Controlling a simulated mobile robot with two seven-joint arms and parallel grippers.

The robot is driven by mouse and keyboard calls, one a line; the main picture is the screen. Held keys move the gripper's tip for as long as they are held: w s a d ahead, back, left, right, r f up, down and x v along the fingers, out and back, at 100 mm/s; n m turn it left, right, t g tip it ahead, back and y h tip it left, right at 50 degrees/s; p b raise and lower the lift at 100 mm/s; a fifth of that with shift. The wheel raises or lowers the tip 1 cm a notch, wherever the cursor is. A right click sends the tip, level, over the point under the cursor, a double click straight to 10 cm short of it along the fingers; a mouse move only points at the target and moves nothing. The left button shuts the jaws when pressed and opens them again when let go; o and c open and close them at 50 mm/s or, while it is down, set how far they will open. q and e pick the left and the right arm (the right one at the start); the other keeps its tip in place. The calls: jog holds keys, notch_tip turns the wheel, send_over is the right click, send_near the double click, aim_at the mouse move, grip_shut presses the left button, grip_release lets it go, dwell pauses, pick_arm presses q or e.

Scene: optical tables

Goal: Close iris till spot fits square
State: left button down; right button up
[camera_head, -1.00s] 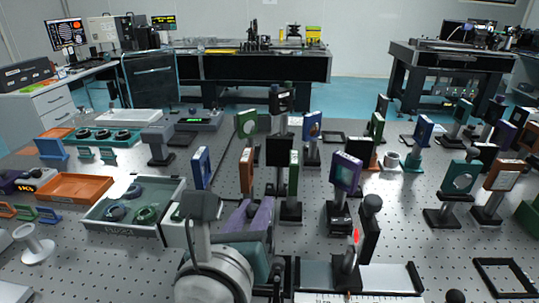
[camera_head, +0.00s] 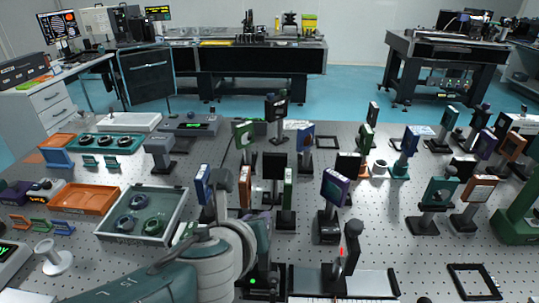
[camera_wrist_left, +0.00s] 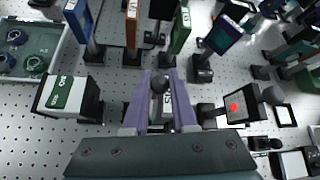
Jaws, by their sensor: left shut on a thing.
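My left gripper's two purple fingers (camera_wrist_left: 160,74) are closed around a small part with a round black knob (camera_wrist_left: 159,84) in the left wrist view. I take this part to be on the iris, whose opening is hidden. In the head view my left wrist and forearm hide most of the fingers. A dark square plate (camera_wrist_left: 240,104) stands to the right of the fingers in the wrist view, with a red spot (camera_wrist_left: 235,107) on its face. The spot also shows in the head view (camera_head: 341,252), where the plate is nearly edge-on. A square outline cannot be made out.
Several post-mounted optics stand close behind the gripper, among them a blue-purple one (camera_head: 335,188) and a green one (camera_head: 288,188). A grey tray (camera_head: 178,201) with rings lies to the left. A black frame (camera_head: 474,282) lies front right on the perforated table.

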dwell(0.4)
pick_arm(q)
jog(key=c, duration=0.7)
grip_release()
jog(key=shift+s+r, duration=0.15)
jog(key=p+v, duration=0.9)
jog(key=shift+s, duration=0.25)
jog(key=shift+c, duration=0.2)
